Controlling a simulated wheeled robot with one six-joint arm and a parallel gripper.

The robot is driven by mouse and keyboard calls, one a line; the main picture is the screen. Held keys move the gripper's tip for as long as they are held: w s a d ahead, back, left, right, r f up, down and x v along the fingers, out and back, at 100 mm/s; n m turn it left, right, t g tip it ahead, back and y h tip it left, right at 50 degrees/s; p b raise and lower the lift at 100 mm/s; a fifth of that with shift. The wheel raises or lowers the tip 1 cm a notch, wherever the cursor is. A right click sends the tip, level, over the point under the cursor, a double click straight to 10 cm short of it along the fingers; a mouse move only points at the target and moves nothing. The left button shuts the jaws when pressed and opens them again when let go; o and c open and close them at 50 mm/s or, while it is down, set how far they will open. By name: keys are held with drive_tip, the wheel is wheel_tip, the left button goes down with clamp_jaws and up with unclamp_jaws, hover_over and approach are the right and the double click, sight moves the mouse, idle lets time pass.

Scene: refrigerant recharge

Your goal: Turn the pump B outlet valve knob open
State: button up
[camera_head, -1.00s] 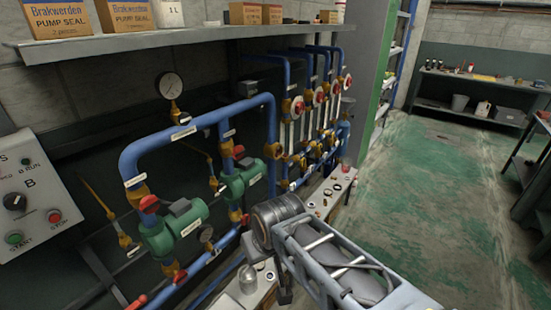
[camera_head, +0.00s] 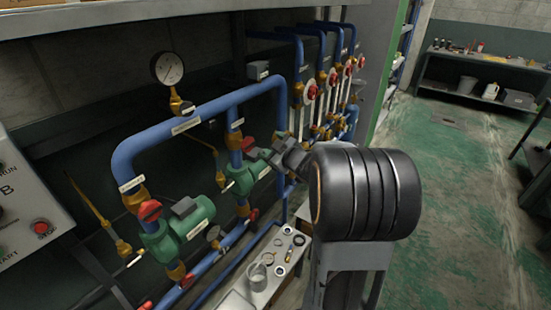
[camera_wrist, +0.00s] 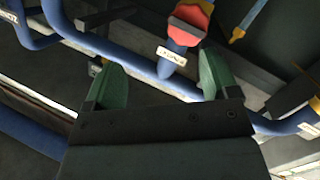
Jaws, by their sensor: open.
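Two green pumps stand on blue pipes in the head view, each with a red valve knob above it. The nearer knob (camera_head: 149,210) is at the left; the farther knob (camera_head: 248,143) is near the middle. I cannot tell which is pump B's. My gripper (camera_head: 283,156) is close to the farther pump (camera_head: 243,174) and partly hides it. In the wrist view my gripper (camera_wrist: 160,58) is open and empty, its two green fingers spread. A red knob (camera_wrist: 190,16) with a white label below it shows beyond the fingertips, at the top right of the gap. No contact is visible.
A pressure gauge (camera_head: 167,68) rises from the pipework. Several red-handled valves (camera_head: 310,92) stand behind my arm. A low bench (camera_head: 262,277) with small parts lies in front of the pumps. A control box (camera_head: 30,215) is at the left. The green floor at right is clear.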

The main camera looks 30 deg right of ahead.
sight(250, 145)
drive_tip(key=w+a+f+n+y, duration=0.1)
drive_tip(key=w+y, duration=0.1)
drive_tip(key=w+a+f+n+y, duration=0.1)
drive_tip(key=w+y, duration=0.1)
drive_tip(key=w+a+f+n+y, duration=0.1)
drive_tip(key=w+y, duration=0.1)
drive_tip(key=w, duration=0.1)
drive_tip(key=shift+a+n+p, duration=0.3)
drive_tip(key=shift+p, duration=0.05)
drive_tip(key=shift+w, duration=0.1)
drive_tip(key=shift+c, duration=0.5)
drive_tip(key=c, duration=0.8)
